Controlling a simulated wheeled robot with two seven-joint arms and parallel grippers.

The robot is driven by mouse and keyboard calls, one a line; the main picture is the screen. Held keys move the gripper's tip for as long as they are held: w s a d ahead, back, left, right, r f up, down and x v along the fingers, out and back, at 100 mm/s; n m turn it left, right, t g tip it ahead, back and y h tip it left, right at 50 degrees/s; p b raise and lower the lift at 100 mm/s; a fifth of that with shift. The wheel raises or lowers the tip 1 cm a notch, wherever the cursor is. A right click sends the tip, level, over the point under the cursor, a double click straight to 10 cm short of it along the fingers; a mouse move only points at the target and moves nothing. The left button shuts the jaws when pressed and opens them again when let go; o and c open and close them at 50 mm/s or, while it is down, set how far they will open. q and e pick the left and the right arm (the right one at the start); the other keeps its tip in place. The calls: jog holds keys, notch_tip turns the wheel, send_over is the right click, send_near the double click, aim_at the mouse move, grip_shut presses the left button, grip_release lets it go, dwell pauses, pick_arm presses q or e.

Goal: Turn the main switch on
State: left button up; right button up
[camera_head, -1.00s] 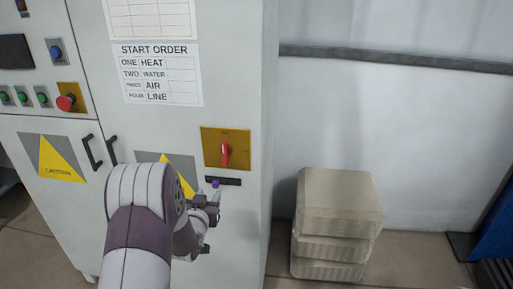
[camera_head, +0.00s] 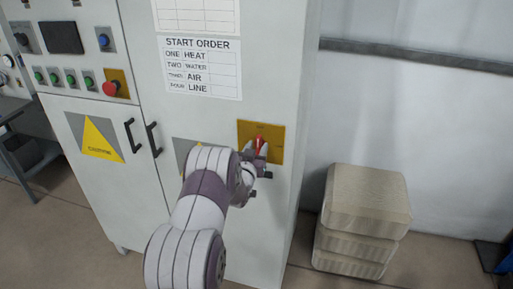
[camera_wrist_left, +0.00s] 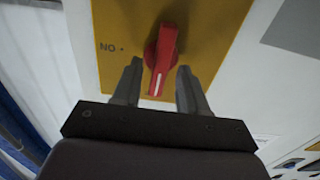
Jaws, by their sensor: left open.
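The main switch is a red rotary knob (camera_head: 261,146) on a yellow plate (camera_head: 273,131) on the grey cabinet's front. In the left wrist view the red knob (camera_wrist_left: 161,60) stands between the two fingers, its white mark toward the gripper. The yellow plate (camera_wrist_left: 120,22) carries the letters "NO" left of the knob in that view. My left gripper (camera_head: 257,158) is at the knob in the head view; in the wrist view the left gripper (camera_wrist_left: 158,78) is open, with a finger on each side and gaps to the knob. My right gripper is not in view.
The cabinet (camera_head: 285,215) bears a "START ORDER" sheet (camera_head: 201,68). A red mushroom button (camera_head: 110,88) and several green buttons are at left, above door handles (camera_head: 152,139). Stacked beige blocks (camera_head: 365,200) stand right of the cabinet on clear floor.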

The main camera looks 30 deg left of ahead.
pick_arm(q)
grip_shut()
jog(key=shift+f+m+b, duration=0.15)
jog(key=shift+m+b, duration=0.15)
jog(key=shift+b, duration=0.3)
jog(key=shift+w+d+f+m+b, duration=0.15)
jog(key=shift+m+b, duration=2.8)
jog(key=shift+b, duration=1.65)
jog(key=shift+s+d+f+m+b, duration=0.15)
jog(key=shift+m+b, duration=2.75)
jog(key=shift+b, duration=1.7)
jog(key=shift+w+d+f+m+b, duration=0.15)
jog(key=shift+m+b, duration=2.8)
jog(key=shift+b, duration=1.65)
jog(key=shift+r, duration=0.15)
